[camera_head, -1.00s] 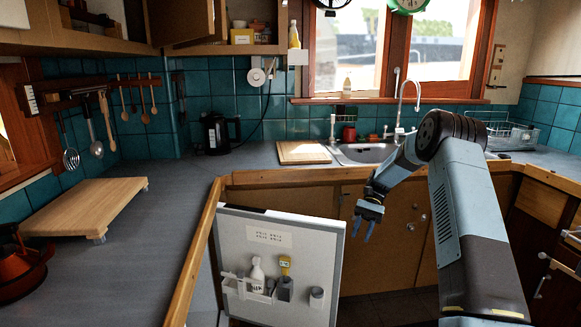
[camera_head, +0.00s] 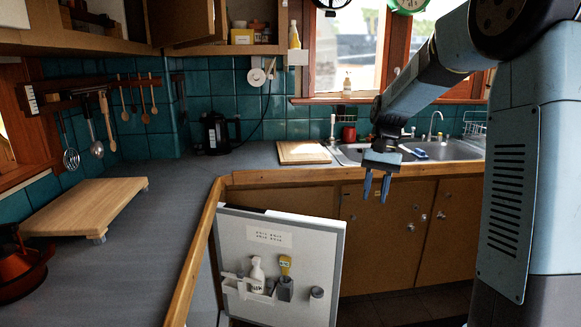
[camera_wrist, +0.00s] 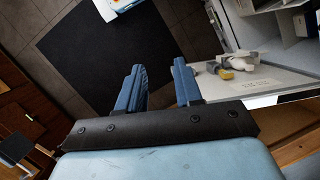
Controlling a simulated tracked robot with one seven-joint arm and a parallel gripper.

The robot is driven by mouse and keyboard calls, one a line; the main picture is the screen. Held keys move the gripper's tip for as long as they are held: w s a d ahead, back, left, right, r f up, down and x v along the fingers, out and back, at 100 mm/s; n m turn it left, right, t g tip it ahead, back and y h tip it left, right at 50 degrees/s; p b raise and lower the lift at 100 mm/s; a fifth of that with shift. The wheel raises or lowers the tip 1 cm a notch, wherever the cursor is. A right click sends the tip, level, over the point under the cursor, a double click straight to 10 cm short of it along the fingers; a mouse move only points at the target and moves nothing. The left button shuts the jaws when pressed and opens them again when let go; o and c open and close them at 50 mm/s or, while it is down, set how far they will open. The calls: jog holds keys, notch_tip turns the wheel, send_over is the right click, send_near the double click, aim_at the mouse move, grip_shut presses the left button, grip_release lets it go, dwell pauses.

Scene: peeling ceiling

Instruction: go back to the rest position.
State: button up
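My gripper (camera_head: 376,187) hangs in front of the sink counter in the head view, fingers pointing down. Its two blue fingers are apart with nothing between them. In the wrist view, my gripper (camera_wrist: 158,85) also shows spread, empty fingers above the floor. My arm is raised at the right of the head view and hides part of the window and counter.
An open white cabinet door (camera_head: 318,245) with bottles in a rack stands below and left of my gripper. The counter edge (camera_head: 300,176) and sink (camera_head: 450,150) lie behind. A dark mat (camera_wrist: 95,50) covers the floor. An upper cabinet door (camera_head: 185,22) hangs open.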

jog(key=s+r+n+t+h, duration=0.1)
jog(key=s+r+t, duration=0.2)
jog(key=s, duration=0.9)
jog(key=s+d+r+n+t, duration=0.1)
jog(key=s+r+t, duration=0.3)
jog(key=s, duration=0.9)
jog(key=shift+d+n+t+h, duration=0.15)
jog(key=shift+n+t+h, duration=0.25)
jog(key=shift+t, duration=0.1)
jog(key=shift+s+d+f, duration=0.1)
jog(key=shift+s+f, duration=0.2)
jog(key=shift+s, duration=0.3)
jog(key=shift+o, duration=0.9)
jog(key=shift+c, duration=0.2)
jog(key=shift+s, duration=0.1)
